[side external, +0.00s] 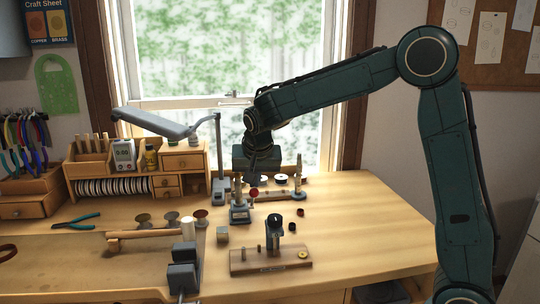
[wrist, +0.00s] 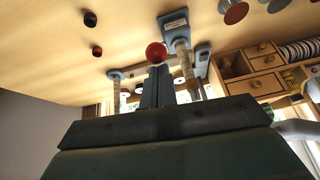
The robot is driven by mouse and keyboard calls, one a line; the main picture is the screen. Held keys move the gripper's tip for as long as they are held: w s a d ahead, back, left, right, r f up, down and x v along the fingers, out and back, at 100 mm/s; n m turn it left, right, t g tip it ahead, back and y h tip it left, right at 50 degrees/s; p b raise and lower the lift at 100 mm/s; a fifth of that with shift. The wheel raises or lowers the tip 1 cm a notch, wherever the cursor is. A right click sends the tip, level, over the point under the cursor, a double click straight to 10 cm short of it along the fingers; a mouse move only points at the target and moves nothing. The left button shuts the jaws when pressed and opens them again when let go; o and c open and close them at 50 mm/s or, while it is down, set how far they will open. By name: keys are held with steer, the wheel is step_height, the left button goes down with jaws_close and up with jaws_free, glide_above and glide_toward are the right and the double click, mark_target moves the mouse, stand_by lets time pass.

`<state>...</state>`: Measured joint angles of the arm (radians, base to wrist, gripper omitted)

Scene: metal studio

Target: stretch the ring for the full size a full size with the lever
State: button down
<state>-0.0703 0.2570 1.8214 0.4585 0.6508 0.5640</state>
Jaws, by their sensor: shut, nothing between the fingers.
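The ring stretcher (side external: 240,213) is a blue-grey stand with a label plate and a pale ribbed post. It stands upright on the bench, and its base also shows in the wrist view (wrist: 174,24). The lever's red ball (side external: 253,192) sticks out beside the post. My gripper (side external: 255,182) is shut and empty, pointing down just above the ball. In the wrist view the closed fingertips (wrist: 157,70) are right by the red ball (wrist: 156,52); I cannot tell whether they touch. The ring is too small to make out on the post.
A second post (side external: 298,186) stands to the right behind the stretcher. In front, a wooden board (side external: 270,262) carries a dark stand. A lamp (side external: 218,150) rises at left. The right bench area is clear.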

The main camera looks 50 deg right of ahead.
steer(key=shift+s+a+f+t+h, duration=0.6)
steer(key=shift+s+a+f+t, duration=0.15)
steer(key=shift+a+f, duration=0.1)
steer(key=shift+s+a+f, duration=0.35)
steer(key=shift+s+f, duration=0.05)
steer(key=shift+f, duration=0.35)
steer(key=shift+s+a+f, duration=0.4)
steer(key=shift+f, duration=0.35)
steer(key=shift+s+a+f, duration=0.35)
steer(key=shift+s+f, duration=0.05)
steer(key=shift+f, duration=0.35)
steer(key=shift+d+r, duration=0.1)
steer(key=shift+r, duration=0.05)
steer(key=v, duration=1.1)
steer(key=shift+s+a, duration=0.3)
